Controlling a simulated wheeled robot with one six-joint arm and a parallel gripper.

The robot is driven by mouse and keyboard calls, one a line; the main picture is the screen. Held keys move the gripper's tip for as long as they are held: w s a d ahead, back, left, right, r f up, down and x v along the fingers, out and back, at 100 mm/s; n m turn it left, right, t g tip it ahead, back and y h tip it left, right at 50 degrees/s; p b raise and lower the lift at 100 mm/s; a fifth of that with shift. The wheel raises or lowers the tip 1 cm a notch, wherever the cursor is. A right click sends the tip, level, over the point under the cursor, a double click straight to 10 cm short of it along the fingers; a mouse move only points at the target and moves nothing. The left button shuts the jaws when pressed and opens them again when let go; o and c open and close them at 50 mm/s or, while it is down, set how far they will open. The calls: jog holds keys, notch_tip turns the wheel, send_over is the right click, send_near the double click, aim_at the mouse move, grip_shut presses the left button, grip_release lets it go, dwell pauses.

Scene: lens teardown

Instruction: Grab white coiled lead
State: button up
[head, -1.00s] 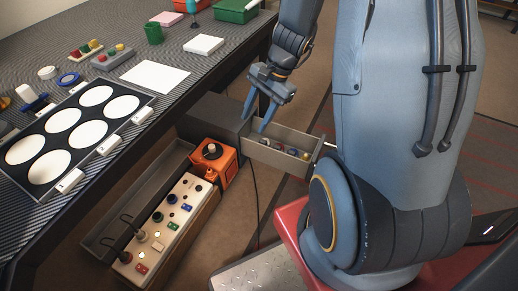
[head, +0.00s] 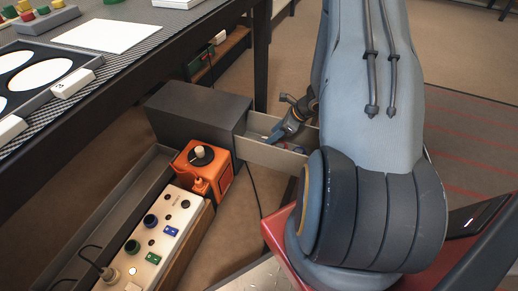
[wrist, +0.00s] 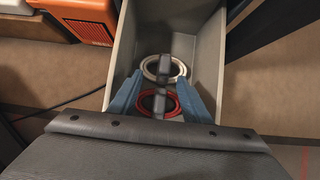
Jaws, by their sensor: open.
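The white coiled lead (wrist: 144,68) lies in the open drawer (wrist: 207,55), in the wrist view. A dark grey piece crosses its middle. A red coiled lead (wrist: 143,103) lies nearer to me, also with a dark piece across it. My gripper (wrist: 160,75) is open, its two blue fingers reaching into the drawer. The fingertips show on either side of the near part of the white coil, and the red coil shows between the fingers. I cannot tell how far the tips are above the coils. In the head view my gripper (head: 272,138) is inside the drawer, and the white coil is not clearly visible.
The drawer walls (head: 272,156) stand close on both sides of my fingers. The dark drawer cabinet (head: 190,118) is behind. An orange unit (head: 205,170) and a white panel with knobs (head: 160,228) stand to the left. The table is above at left.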

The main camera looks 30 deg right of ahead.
aim_at(264, 140)
jog(key=shift+w+d+b+x, duration=0.1)
jog(key=shift+w+b+x, duration=0.1)
jog(key=shift+b+x, duration=1.3)
jog(key=shift+w+d+b+x, duration=0.15)
jog(key=shift+b+x, duration=0.45)
jog(key=shift+x, duration=1.8)
jog(key=shift+r, duration=0.15)
grip_shut()
